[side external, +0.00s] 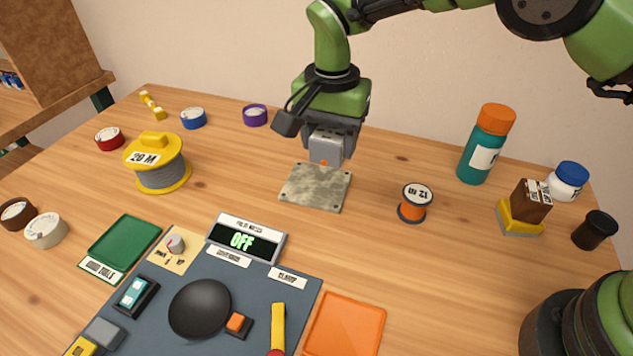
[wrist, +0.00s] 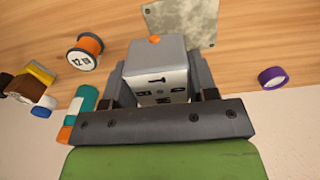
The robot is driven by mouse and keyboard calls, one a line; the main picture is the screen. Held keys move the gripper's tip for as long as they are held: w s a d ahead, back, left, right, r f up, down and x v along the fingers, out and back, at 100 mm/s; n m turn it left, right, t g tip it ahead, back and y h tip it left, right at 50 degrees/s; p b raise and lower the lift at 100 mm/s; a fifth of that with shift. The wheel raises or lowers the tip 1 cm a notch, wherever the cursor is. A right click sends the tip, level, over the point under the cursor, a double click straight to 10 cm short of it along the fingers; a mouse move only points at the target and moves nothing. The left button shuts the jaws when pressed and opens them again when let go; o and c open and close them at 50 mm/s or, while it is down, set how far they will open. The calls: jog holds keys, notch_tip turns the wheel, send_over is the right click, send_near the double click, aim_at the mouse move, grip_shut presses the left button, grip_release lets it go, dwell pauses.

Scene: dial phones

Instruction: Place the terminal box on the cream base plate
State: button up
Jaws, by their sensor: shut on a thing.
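My gripper (side external: 325,140) is shut on a grey box with a small orange knob, which I take to be the terminal box (side external: 326,147). In the wrist view the terminal box (wrist: 158,72) sits between the fingers of my gripper (wrist: 160,90), and its pale face has dark slots. The mottled cream base plate (side external: 315,190) lies flat on the table, its top bare. In the side view the box is at the plate's far edge, seemingly above the table. In the wrist view the base plate (wrist: 190,22) lies beyond the box to the upper right. The exact height gap is unclear.
An orange-and-black spool (side external: 414,204) stands right of the plate. A teal bottle (side external: 483,150) and a brown block on a yellow base (side external: 521,215) stand farther right. A display reading OFF (side external: 243,240) is in front. A yellow cable reel (side external: 158,165) stands left. Table around the plate is clear.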

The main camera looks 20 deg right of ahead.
aim_at(326, 199)
jog(key=f, duration=1)
jog(key=shift+w, duration=0.2)
jog(key=shift+f, duration=0.1)
jog(key=o, duration=0.9)
jog(key=shift+o, duration=0.2)
notch_tip(326, 199, up, 12)
jog(key=shift+r, duration=0.15)
